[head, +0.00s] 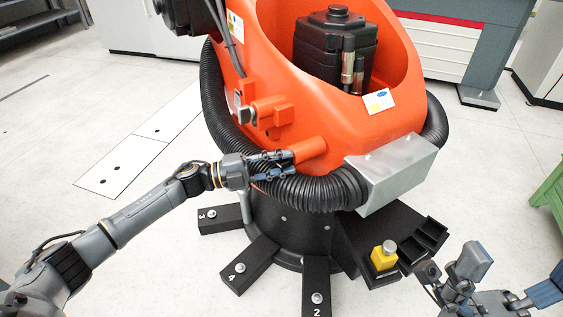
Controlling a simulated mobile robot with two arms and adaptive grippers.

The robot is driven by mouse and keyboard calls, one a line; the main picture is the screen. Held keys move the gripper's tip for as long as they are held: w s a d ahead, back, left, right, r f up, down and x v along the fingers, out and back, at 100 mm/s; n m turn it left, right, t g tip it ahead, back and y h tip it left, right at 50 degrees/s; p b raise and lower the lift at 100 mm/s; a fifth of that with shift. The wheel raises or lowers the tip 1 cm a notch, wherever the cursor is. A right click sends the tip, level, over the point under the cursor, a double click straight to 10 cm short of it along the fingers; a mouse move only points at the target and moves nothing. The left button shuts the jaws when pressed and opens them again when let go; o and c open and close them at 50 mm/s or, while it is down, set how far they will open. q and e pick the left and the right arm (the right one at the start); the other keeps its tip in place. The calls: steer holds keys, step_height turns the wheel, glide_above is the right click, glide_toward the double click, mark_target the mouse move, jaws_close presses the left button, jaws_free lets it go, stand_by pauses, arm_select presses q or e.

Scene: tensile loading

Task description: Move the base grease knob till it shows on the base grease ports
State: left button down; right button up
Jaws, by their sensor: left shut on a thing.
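The large orange machine (385,128) stands on a round black base (285,225). Black feet with silver ports spread from it: foot 3 (225,217), foot 4 (248,266) and foot 2 (316,290). An orange cylinder (310,149) sticks out low on the machine's left side. My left gripper (288,157) is shut at this cylinder, fingers on its near end. The fingers partly hide the contact. I cannot tell for sure which part is the base grease knob. My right gripper (452,270) is open and empty at lower right, beside the black tray.
A ribbed black hose (310,191) runs just below my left gripper. A grey metal box (390,172) is fixed at the front. A yellow block (383,259) with a grey top sits in the black tray (352,240). The floor at left is clear.

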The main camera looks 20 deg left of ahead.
arm_select(q)
steer(key=c, duration=1.3)
jaws_free()
